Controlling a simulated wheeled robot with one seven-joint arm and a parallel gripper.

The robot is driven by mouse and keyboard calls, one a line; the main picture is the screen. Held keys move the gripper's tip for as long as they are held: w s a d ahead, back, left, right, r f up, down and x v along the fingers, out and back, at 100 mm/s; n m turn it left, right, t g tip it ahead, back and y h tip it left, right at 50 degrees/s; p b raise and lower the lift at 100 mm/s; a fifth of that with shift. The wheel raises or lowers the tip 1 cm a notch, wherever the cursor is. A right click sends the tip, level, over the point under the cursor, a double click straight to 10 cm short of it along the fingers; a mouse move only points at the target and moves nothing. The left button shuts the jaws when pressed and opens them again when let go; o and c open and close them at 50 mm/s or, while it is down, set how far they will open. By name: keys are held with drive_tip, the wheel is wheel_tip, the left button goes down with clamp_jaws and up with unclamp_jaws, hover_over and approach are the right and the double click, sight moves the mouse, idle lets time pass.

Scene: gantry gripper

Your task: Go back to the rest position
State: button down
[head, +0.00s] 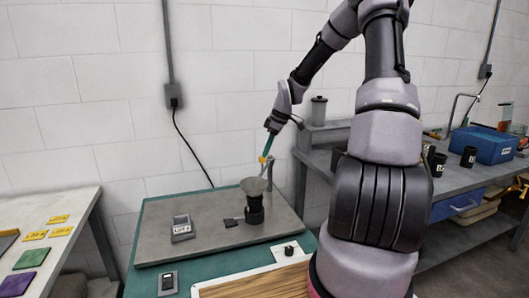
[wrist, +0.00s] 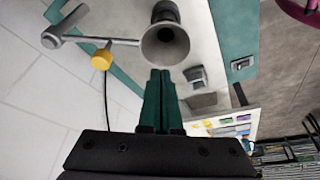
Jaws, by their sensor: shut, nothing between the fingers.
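My gripper (head: 268,145) is above the grey board on the green bench in the head view, high and behind the grey funnel (head: 253,186). In the wrist view its two green fingers (wrist: 160,73) are together and hold nothing. The funnel sits on a black cylinder (head: 254,213) and also shows just past the fingertips in the wrist view (wrist: 165,43). I cannot tell the exact gap between fingertips and funnel. A metal stand (wrist: 75,40) with a yellow knob (wrist: 102,58) is beside the funnel.
A grey labelled block (head: 182,229) stands left of the funnel on the grey board (head: 155,250). A small dark device (head: 167,283) lies on the green bench. The left table (head: 60,250) holds yellow tags and coloured pads. The right bench holds black cups and a blue bin (head: 485,145).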

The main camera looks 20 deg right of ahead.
drive_tip(key=s+a+r+m+t+h, duration=0.25)
drive_tip(key=s+r+m, duration=0.45)
drive_tip(key=s+r, duration=0.85)
drive_tip(key=s+a+r+m+t, duration=0.1)
drive_tip(key=s+r+m, duration=0.3)
drive_tip(key=s, duration=0.3)
drive_tip(key=s+a+r+m+t+y, duration=0.1)
drive_tip(key=s+a+r+m, duration=0.1)
drive_tip(key=s+r+m, duration=0.2)
drive_tip(key=s+r, duration=0.2)
drive_tip(key=s, duration=0.2)
drive_tip(key=shift+a+r, duration=0.2)
drive_tip(key=shift+a, duration=0.05)
drive_tip(key=shift+s+t, duration=0.1)
drive_tip(key=shift+t, duration=0.15)
